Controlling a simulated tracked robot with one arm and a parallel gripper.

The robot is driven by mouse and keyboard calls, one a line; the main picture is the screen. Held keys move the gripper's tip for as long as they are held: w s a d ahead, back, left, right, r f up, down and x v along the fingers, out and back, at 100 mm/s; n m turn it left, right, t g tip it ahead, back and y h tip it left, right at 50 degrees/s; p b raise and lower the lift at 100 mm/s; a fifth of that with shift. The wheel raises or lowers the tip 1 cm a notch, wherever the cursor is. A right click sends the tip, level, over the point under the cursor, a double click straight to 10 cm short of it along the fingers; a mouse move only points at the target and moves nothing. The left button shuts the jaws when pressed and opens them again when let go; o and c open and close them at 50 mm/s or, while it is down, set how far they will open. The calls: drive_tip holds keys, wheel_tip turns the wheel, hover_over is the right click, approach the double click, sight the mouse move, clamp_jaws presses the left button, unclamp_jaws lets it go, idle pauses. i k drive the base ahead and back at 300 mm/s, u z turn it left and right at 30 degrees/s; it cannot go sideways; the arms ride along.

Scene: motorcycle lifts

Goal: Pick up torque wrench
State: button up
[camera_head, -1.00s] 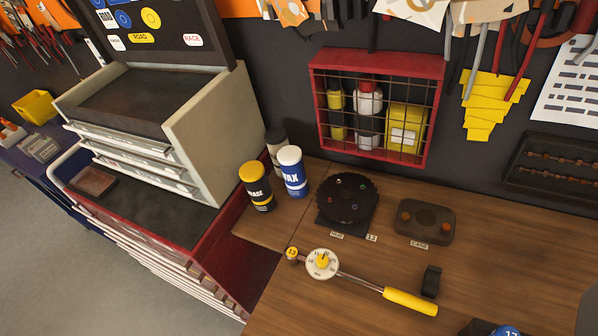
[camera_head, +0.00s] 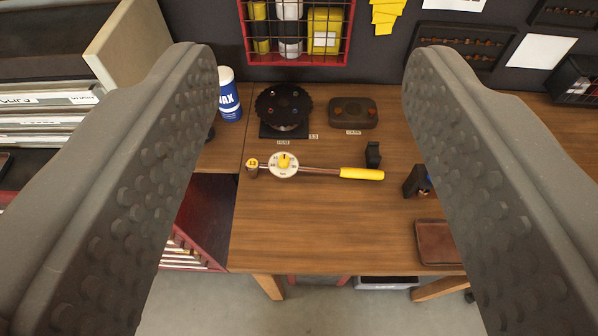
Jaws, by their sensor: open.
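The torque wrench (camera_head: 320,171) lies flat on the wooden workbench (camera_head: 320,225), nearly level across the picture. It has a round white dial with a yellow centre, a socket head with a yellow cap at its left end, and a yellow handle at its right end. My gripper (camera_head: 313,60) is open, with its two dark, studded fingers wide apart at the left and right of the view. The wrench shows in the gap between the fingers, apart from both. Nothing is held.
Behind the wrench are a dark toothed disc (camera_head: 284,108) on a base and a dark block (camera_head: 352,113). A small black stand (camera_head: 373,154) is near the handle. A WAX bottle (camera_head: 229,95) stands left, a brown tray (camera_head: 437,243) right. The bench front is clear.

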sight(252, 166)
drive_tip(key=k, duration=1.15)
drive_tip(key=u, duration=0.85)
drive_tip(key=i, duration=1.6)
drive_tip(key=z, duration=0.5)
drive_tip(key=i, duration=0.75)
drive_tip(key=z, duration=0.6)
